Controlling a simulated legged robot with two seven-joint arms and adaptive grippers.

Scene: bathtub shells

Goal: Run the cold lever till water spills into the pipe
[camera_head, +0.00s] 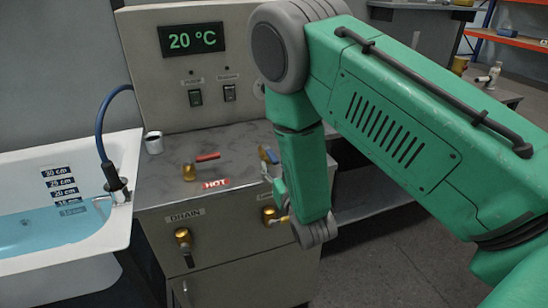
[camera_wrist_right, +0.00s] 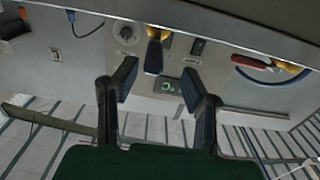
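The cold lever is blue with a brass base (camera_head: 268,155), on the console top beside my right forearm, which partly hides it. It also shows in the right wrist view as a blue handle (camera_wrist_right: 154,58) on a brass base. My right gripper (camera_wrist_right: 159,83) is open, with its two dark fingers apart on either side of the lever's handle. No contact can be seen. In the head view my arm mostly hides the gripper. The bathtub (camera_head: 127,150) at the left holds blue water (camera_head: 45,232) near the lower scale marks. My left gripper is out of view.
The red HOT lever (camera_head: 207,157) stands left of the cold lever. A white cup (camera_head: 153,142), a blue hose (camera_head: 99,125) and the 20 °C display (camera_head: 193,40) are nearby. Brass valves, one labelled DRAIN (camera_head: 183,236), project from the console front.

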